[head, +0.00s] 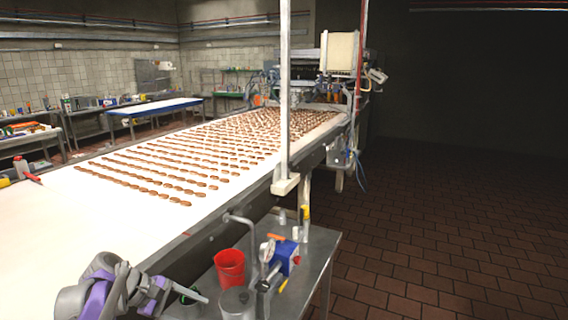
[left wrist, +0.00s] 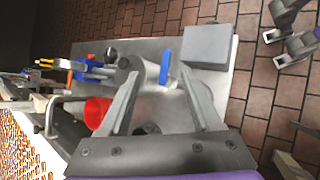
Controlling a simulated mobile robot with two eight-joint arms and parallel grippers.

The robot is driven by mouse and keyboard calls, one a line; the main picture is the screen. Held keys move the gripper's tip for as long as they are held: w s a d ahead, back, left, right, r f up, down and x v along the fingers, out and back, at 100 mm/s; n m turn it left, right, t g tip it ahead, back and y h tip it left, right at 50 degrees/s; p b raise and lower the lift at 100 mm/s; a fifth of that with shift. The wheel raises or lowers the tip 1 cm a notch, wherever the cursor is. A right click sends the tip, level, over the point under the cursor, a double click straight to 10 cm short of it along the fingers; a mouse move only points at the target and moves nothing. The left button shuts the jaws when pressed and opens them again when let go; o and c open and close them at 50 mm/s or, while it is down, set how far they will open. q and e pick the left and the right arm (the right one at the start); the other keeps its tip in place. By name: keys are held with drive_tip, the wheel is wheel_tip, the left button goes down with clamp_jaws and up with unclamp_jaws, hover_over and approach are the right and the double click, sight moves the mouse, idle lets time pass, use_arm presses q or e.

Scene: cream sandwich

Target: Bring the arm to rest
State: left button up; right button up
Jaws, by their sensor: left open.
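My left gripper (head: 192,298) is at the bottom left of the head view, above the side table beside the conveyor. In the left wrist view the left gripper (left wrist: 163,76) shows two grey fingers spread wide with nothing held between them. The fingers are over the metal side table, with a grey cylinder (left wrist: 130,78) and a blue piece (left wrist: 165,66) seen beyond their tips. Purple and grey parts at the top right of the left wrist view look like my right gripper (left wrist: 278,47), over the floor; its jaw state is unclear.
The metal side table (head: 318,240) holds a red cup (head: 230,268), a grey metal container (head: 237,303) and a blue device (head: 285,257). A grey box (left wrist: 207,46) stands on it too. The conveyor (head: 60,225) carries rows of brown biscuits. The tiled floor (head: 450,250) at right is clear.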

use_arm(q)
drive_tip(key=s+d+f+m+t+y, duration=0.1)
drive_tip(key=s+f+m+y, duration=0.3)
drive_tip(key=s+m, duration=0.3)
drive_tip(key=s+d+f+m+t+y, duration=0.1)
drive_tip(key=s+f+m+y, duration=0.3)
drive_tip(key=s, duration=1.4)
wheel_tip(320, 180, down, 3)
drive_tip(key=d+m, duration=0.1)
drive_tip(key=m, duration=0.2)
drive_tip(key=shift+s+d, duration=0.3)
drive_tip(key=shift+f, duration=0.1)
